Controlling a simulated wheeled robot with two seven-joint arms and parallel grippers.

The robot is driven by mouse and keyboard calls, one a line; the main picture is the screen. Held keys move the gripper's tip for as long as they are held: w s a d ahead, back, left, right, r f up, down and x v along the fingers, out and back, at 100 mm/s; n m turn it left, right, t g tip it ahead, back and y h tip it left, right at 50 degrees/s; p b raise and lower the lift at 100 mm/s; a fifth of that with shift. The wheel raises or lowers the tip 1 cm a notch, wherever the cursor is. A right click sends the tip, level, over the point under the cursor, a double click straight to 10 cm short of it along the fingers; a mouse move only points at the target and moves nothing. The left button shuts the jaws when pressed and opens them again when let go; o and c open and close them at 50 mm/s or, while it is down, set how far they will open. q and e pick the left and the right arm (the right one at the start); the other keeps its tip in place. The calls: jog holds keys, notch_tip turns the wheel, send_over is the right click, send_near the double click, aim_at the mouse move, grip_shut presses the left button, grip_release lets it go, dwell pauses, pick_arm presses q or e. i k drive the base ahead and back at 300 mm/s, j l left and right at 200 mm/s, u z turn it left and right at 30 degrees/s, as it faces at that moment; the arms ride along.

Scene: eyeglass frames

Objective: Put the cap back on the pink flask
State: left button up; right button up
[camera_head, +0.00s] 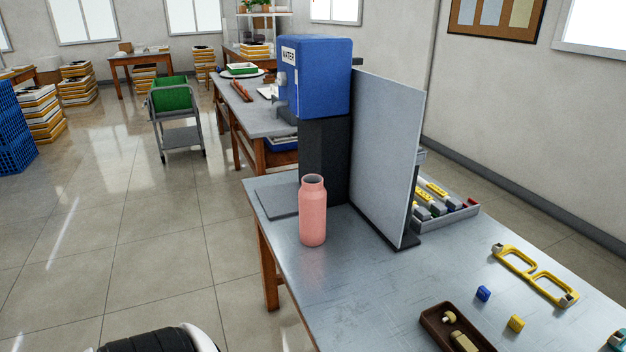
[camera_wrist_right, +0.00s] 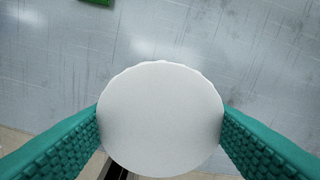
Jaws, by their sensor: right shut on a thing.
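The pink flask (camera_head: 313,215) stands upright and uncapped on the grey table (camera_head: 375,290), near its left edge, its mouth open at the top. In the right wrist view my right gripper (camera_wrist_right: 160,122) is shut on a round white cap (camera_wrist_right: 160,115), with a teal finger on each side of it. The cap's flat face is toward the camera and its other side is hidden. The flask does not show in that view. My left gripper is not in view.
A blue water dispenser (camera_head: 322,78) and an upright grey panel (camera_head: 388,150) stand behind the flask. Yellow eyeglass frames (camera_head: 535,275), a blue block (camera_head: 483,293), a yellow block (camera_head: 516,323) and a brown tray (camera_head: 432,319) lie to the right. Table in front of the flask is clear.

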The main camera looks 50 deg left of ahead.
aim_at(312, 194)
jog(key=u, duration=1.25)
jog(key=i+j, duration=0.1)
jog(key=j, duration=0.15)
jog(key=i+j+u, duration=0.1)
jog(key=j, duration=0.1)
